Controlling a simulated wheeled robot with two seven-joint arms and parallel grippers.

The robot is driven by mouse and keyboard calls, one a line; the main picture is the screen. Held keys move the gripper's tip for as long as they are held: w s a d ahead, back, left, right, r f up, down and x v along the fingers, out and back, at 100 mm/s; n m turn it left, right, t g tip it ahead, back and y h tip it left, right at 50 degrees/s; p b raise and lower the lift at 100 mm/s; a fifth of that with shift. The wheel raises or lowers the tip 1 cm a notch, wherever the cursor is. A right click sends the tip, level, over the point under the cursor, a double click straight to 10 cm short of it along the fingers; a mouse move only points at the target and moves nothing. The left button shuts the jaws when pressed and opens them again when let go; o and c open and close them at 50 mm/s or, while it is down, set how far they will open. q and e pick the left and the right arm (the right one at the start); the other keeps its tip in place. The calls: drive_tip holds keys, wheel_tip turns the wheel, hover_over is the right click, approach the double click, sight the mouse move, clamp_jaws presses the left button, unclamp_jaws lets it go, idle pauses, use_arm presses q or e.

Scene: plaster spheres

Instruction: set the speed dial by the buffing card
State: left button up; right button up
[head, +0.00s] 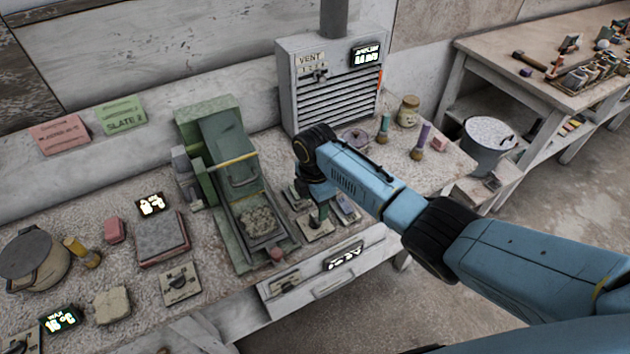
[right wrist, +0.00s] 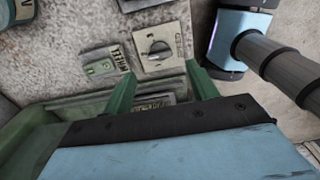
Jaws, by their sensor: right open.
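A green card (head: 121,115) and a pink card (head: 58,134) lean at the back left; the green one seems to read "SLATE 2", the smaller print is illegible. My right gripper (head: 318,212) is open and empty, pointing down over a dial plate (head: 318,232) right of the green machine. In the right wrist view a round dark knob on a pale plate (right wrist: 158,49) lies just beyond and between the open fingers (right wrist: 160,72). I see no contact, and its scale is too small to read. My left gripper is not in view.
A green machine (head: 216,140) with a sloping trough stands left of my gripper. A switch plate marked "WHEEL" (right wrist: 104,66) is beside the knob. A grey vent box (head: 330,85) stands behind. A lit display (head: 344,256) is on the bench front. Another dial plate (head: 180,283) lies left.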

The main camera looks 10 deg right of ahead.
sight(315, 218)
wheel_tip(315, 218, up, 8)
drive_tip(key=shift+f, duration=0.2)
idle(0.4)
